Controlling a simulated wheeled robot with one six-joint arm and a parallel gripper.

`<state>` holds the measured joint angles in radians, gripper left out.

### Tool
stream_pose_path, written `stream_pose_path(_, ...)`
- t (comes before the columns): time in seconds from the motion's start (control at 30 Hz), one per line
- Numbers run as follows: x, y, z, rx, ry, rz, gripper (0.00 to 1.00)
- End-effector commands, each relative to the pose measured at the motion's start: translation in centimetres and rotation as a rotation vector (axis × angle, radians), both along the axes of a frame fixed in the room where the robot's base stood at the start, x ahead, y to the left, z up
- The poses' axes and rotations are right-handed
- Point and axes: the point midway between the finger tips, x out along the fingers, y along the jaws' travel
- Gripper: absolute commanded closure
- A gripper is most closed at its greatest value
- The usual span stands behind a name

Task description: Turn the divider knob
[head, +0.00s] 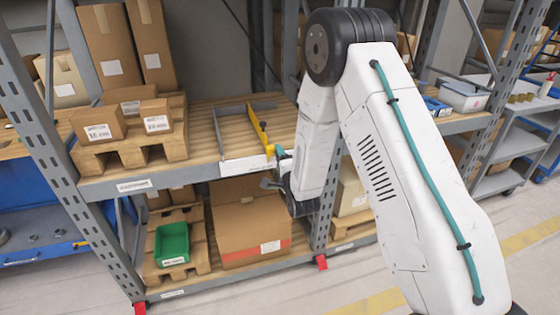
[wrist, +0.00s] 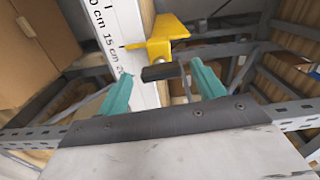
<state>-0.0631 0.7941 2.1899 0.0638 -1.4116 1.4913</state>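The yellow divider (head: 257,127) stands on the wooden upper shelf board at the front edge, and its yellow end shows in the wrist view (wrist: 162,40). A dark bar-shaped knob (wrist: 160,72) lies just below that yellow end in the wrist view, roughly crosswise. My gripper (wrist: 163,84) is open, with one teal finger to each side of the knob and visible gaps between. I cannot tell how deep the fingers reach around it. In the head view my gripper (head: 280,153) is at the shelf's front edge, mostly hidden by my arm.
A white scale strip (wrist: 115,40) with centimetre marks runs beside the divider. A grey rail (head: 223,131) stands to its left. Boxes on a pallet (head: 130,150) sit farther left. A large carton (head: 250,215) and a green bin (head: 172,243) are on the shelf below.

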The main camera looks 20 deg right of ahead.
Motion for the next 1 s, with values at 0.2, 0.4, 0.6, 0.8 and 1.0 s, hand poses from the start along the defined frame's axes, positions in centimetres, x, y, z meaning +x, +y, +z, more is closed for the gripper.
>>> stream_pose_path(0.2, 0.0, 0.0, 0.0, 0.0, -0.001, 0.0, 0.33)
stream_pose_path(0.4, -1.8, 0.0, 0.0, 0.0, 0.001, 0.0, 0.33)
stream_pose_path(0.6, -5.3, 0.0, 0.0, -0.001, 0.001, 0.0, 0.33)
stream_pose_path(0.8, -7.5, 0.0, 0.0, 0.0, 0.001, 0.0, 0.33)
stream_pose_path(1.0, -7.8, 0.0, 0.0, 0.0, -0.001, 0.0, 0.33)
